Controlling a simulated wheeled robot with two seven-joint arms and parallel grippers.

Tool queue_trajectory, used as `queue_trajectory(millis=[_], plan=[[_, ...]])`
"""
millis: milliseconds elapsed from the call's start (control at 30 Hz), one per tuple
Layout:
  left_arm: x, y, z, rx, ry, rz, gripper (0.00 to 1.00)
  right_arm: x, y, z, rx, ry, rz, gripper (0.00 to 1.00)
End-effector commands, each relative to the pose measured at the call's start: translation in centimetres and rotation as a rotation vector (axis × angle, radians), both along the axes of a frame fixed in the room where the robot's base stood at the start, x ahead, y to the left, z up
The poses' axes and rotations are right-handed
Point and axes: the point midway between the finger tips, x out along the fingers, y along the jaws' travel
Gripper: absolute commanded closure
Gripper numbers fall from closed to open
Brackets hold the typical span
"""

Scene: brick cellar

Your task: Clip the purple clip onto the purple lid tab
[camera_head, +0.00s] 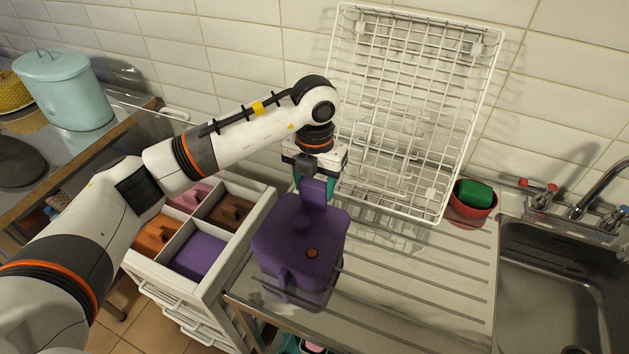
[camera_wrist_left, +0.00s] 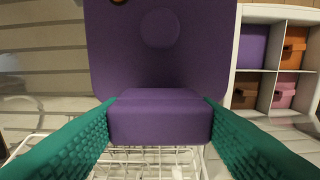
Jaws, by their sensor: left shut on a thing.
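A purple lidded container (camera_head: 298,243) stands on the ribbed metal drainboard, with a round raised knob and an orange dot on its lid. My left gripper (camera_head: 314,184) points down at the far edge of this lid. Its green fingers are shut on the purple clip (camera_head: 314,192), a block that also shows between the fingers in the left wrist view (camera_wrist_left: 160,120). The clip sits right at the lid's edge, next to the lid (camera_wrist_left: 160,45). The lid tab is hidden behind the clip, and I cannot tell whether the clip is seated on it. My right gripper is out of view.
A white wire rack (camera_head: 405,110) leans on the tiled wall close behind my left gripper. A white divided organizer (camera_head: 262,215) with coloured boxes stands left. A red bowl (camera_head: 473,200) with a green sponge and a sink (camera_head: 550,290) are right. The drainboard's right part is clear.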

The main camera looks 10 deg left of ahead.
Motion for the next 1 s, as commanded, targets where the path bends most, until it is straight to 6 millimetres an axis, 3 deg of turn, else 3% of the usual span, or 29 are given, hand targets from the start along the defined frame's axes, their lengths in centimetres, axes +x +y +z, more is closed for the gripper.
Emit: queue_trajectory(millis=[967, 1000], plan=[[0.0, 0.0, -2.5, 0.0, -0.001, 0.001, 0.67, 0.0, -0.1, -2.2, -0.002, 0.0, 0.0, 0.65], [0.0, 0.0, -2.4, -0.001, -0.001, 0.001, 0.4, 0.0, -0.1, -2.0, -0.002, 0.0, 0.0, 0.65]])
